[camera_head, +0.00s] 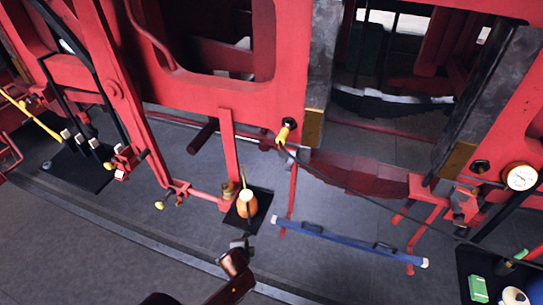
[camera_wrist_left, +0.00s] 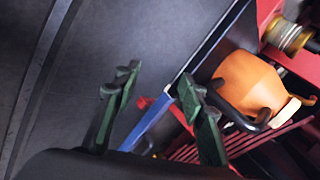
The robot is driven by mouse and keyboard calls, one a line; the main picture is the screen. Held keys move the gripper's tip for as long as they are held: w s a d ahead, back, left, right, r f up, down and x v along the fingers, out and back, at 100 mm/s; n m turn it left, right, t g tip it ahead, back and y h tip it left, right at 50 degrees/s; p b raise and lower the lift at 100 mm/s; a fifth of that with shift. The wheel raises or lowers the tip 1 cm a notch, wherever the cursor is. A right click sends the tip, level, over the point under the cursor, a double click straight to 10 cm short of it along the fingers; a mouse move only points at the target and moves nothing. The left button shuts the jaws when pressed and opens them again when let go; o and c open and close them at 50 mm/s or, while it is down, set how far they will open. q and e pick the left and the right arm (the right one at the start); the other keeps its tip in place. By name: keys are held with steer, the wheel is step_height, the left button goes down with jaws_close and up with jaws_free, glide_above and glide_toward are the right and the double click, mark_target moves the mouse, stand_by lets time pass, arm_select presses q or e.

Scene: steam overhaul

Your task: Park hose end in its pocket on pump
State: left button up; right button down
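A yellow hose end (camera_head: 284,134) sits up against the red frame near the middle of the head view, and a thin black hose runs from it down to the right. I cannot make out the pump or its pocket for certain; a blue and white body (camera_head: 514,296) is cut off at the lower right corner, near where the hose leads. My left gripper (camera_head: 240,246) is below the hose end and well apart from it. In the left wrist view its green fingers (camera_wrist_left: 160,84) are spread with nothing between them. My right gripper is not in view.
An orange can (camera_head: 247,204) with a dark handle stands on a black mat just above my left gripper; it also shows in the left wrist view (camera_wrist_left: 250,82). A long blue bar (camera_head: 350,241) lies to the right. A pressure gauge (camera_head: 520,177) is at the right edge.

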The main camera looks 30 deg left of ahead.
arm_select(q)
steer(key=w+r+m+t+p, duration=0.2)
steer(key=w+r+m, duration=0.1)
steer(key=r, duration=1.1)
steer(key=m+t+p, duration=0.1)
steer(key=m+t, duration=0.7)
steer(key=m, duration=0.6)
glide_toward(280, 142)
steer(key=w, duration=0.2)
steer(key=shift+y, duration=0.3)
steer(key=b+x, duration=0.1)
steer(key=x, duration=0.4)
steer(key=shift+w+a+b, duration=0.15)
steer(key=shift+w+b, duration=0.2)
steer(key=shift+p+x, duration=0.55)
steer(key=shift+x, duration=0.35)
steer(key=shift+w+a, duration=0.1)
steer(key=shift+w, duration=0.4)
jaws_close()
